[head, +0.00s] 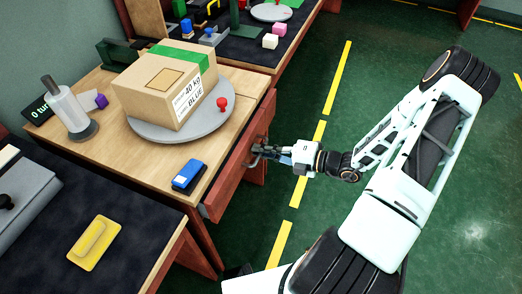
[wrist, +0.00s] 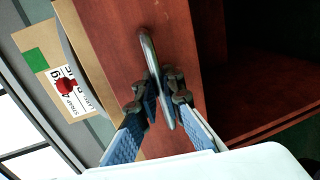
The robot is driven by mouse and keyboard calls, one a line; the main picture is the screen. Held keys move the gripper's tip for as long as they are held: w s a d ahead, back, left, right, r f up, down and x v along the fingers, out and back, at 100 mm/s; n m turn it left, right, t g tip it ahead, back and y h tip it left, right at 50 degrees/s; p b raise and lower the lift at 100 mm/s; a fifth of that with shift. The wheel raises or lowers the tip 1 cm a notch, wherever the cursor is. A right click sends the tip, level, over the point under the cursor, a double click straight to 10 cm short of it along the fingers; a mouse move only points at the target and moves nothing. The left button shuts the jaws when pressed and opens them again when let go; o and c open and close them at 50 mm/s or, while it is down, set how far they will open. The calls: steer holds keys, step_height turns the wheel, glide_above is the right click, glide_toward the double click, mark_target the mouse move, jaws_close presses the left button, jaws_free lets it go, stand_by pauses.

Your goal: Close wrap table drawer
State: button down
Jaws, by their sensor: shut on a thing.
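The wrap table (head: 150,148) has a light wood top and a reddish-brown drawer (head: 238,160) on its right side. The drawer front stands out from the table edge, so the drawer is partly open. My gripper (head: 262,153) is at the drawer front. In the wrist view my gripper (wrist: 160,98) is shut on the grey metal drawer handle (wrist: 150,55), with one finger on each side of the bar. The drawer front (wrist: 180,30) also shows behind the handle there. The inside of the drawer is mostly hidden.
A cardboard box (head: 165,85) sits on a grey turntable (head: 190,125) with a red knob (head: 222,103). A blue device (head: 189,175) lies near the table edge. A yellow block (head: 94,243) lies on the dark table in front. Green floor (head: 330,220) is free to the right.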

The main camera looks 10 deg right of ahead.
mark_target(247, 146)
steer(key=shift+r+p+x, duration=0.2)
steer(key=shift+r+x, duration=0.05)
steer(key=shift+x, duration=0.85)
steer(key=shift+r+p+x, duration=0.2)
steer(key=shift+x, duration=0.9)
steer(key=shift+a+r, duration=0.1)
steer(key=c, duration=2.3)
jaws_free()
steer(key=shift+w, duration=0.1)
steer(key=shift+c, duration=0.2)
steer(key=v, duration=1.2)
